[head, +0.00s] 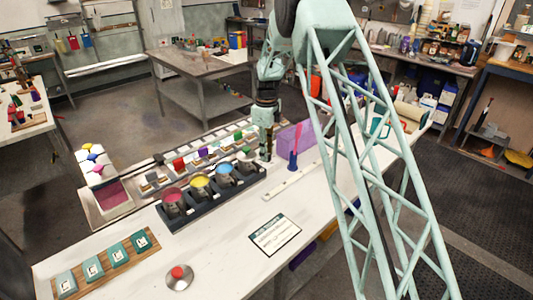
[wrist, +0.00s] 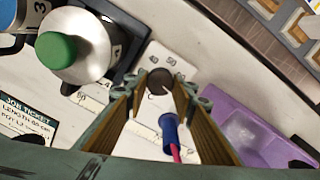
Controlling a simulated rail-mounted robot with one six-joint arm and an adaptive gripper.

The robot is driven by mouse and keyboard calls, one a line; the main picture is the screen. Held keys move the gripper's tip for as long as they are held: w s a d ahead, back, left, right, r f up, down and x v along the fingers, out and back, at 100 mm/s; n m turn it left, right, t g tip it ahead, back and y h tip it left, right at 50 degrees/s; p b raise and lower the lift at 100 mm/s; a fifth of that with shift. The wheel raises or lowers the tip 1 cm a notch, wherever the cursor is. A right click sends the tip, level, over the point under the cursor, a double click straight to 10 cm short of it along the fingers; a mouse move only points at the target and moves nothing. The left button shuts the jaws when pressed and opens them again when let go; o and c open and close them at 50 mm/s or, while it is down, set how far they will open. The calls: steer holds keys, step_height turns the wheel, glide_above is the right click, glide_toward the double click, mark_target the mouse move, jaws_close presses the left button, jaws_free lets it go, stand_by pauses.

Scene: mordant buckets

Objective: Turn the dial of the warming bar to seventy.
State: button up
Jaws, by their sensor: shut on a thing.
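The warming bar (head: 290,183) is a long white strip on the white table in the head view. Its dark round dial (wrist: 160,81) shows in the wrist view, with printed numbers around it, seemingly 40, 50 and 60. My gripper (wrist: 160,88) points down at the bar and its fingers are closed on the dial, one on each side. The dial has a small pale mark, but I cannot tell which number it points to. The seventy mark is not readable. In the head view my gripper (head: 265,154) stands at the bar's far end.
A blue holder with a pink stick (head: 293,158) stands close beside my gripper. A dark rack (head: 210,204) with several coloured pots is left. A job ticket (head: 274,235) and a metal disc with a red knob (head: 179,277) lie nearer.

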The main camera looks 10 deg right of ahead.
stand_by(0.3)
steer(key=o, duration=0.9)
steer(key=shift+r, duration=0.2)
steer(key=shift+r, duration=5.85)
steer(key=shift+r, duration=0.1)
